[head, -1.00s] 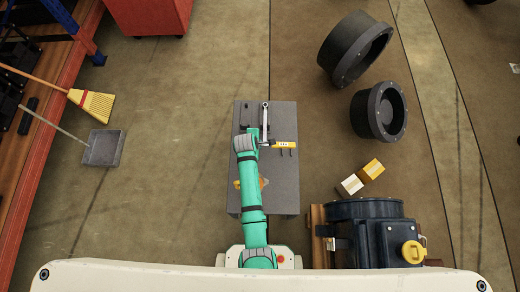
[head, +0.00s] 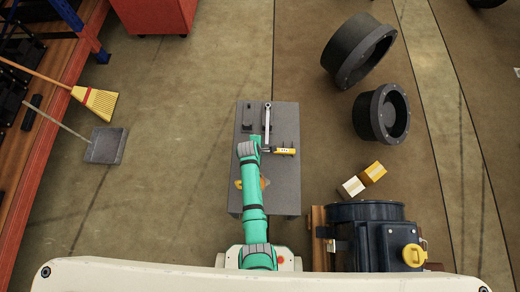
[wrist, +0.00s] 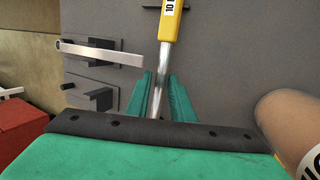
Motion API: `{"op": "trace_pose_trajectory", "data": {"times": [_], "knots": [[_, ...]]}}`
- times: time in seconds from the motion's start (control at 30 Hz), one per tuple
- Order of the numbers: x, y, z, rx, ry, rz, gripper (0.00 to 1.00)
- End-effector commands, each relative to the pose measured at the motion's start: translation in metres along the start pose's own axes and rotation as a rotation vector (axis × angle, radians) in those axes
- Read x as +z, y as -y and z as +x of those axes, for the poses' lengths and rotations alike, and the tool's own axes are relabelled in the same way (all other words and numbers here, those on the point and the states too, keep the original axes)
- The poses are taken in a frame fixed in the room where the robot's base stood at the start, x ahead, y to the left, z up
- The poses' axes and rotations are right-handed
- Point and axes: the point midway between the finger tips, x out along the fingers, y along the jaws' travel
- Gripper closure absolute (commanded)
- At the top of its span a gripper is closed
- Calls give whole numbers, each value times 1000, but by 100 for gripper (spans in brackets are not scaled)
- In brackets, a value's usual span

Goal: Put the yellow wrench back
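The yellow wrench has a yellow handle (head: 285,151) and a bare metal shaft. In the wrist view its shaft (wrist: 161,75) lies between the two green fingers of my gripper (wrist: 160,98), which look shut on it. Its handle points away from the fingers, at the top of that view, and to the right in the head view. The handle lies over or close to dark pegs on the grey board (head: 285,190); whether it rests on them I cannot tell. The wrench's other end is hidden by my gripper.
A silver wrench (head: 267,118) is on the board, up from my gripper; it also shows in the wrist view (wrist: 100,52). A dark hook (wrist: 90,98) sticks out near it. An orange item (head: 264,183) is partly hidden under my arm.

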Motion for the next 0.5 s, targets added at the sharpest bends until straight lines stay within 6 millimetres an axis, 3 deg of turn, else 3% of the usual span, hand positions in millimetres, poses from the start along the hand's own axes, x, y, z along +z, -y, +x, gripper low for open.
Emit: {"op": "trace_pose_trajectory", "data": {"times": [0.33, 0.5], "knots": [[0, 0, -1, 0, 0, 0, 69], [0, -1, -12, 2, 0, -1, 69]]}}
